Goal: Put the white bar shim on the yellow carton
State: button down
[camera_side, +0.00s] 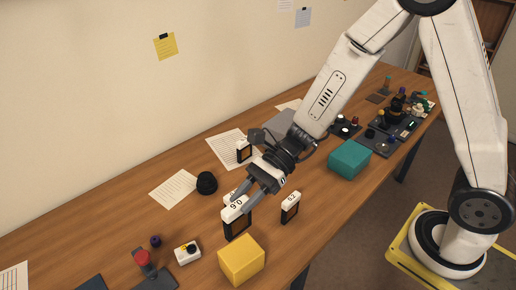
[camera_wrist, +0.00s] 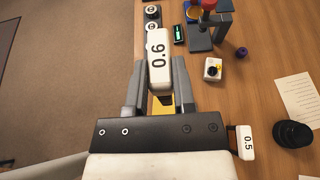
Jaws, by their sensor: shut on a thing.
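The white bar shim (camera_side: 237,208), with a black number that looks like 0.6 on it, is between the fingers of my gripper (camera_side: 252,198), which is shut on it. A dark framed part with a brown face shows below its white top. In the wrist view, the shim (camera_wrist: 159,60) lies between the two grey fingers with its number facing the camera. The yellow carton (camera_side: 242,262) stands on the table just in front of the shim in the side view, apart from it or behind it by an amount I cannot tell. A small yellow patch shows between the fingers in the wrist view.
Two similar white-topped pieces stand near: one (camera_side: 290,207) right of the gripper, one (camera_side: 244,151) behind it. A black round part (camera_side: 206,183), a small white box (camera_side: 187,253) and a red-topped device (camera_side: 143,260) lie left. A teal box (camera_side: 349,159) stands right.

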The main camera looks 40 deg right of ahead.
aim_at(247, 223)
jog(key=shift+f, duration=2.25)
jog(key=shift+f, duration=1.75)
jog(key=shift+f, duration=0.1)
jog(key=shift+c, duration=2.2)
grip_release()
jog(key=v, duration=1.2)
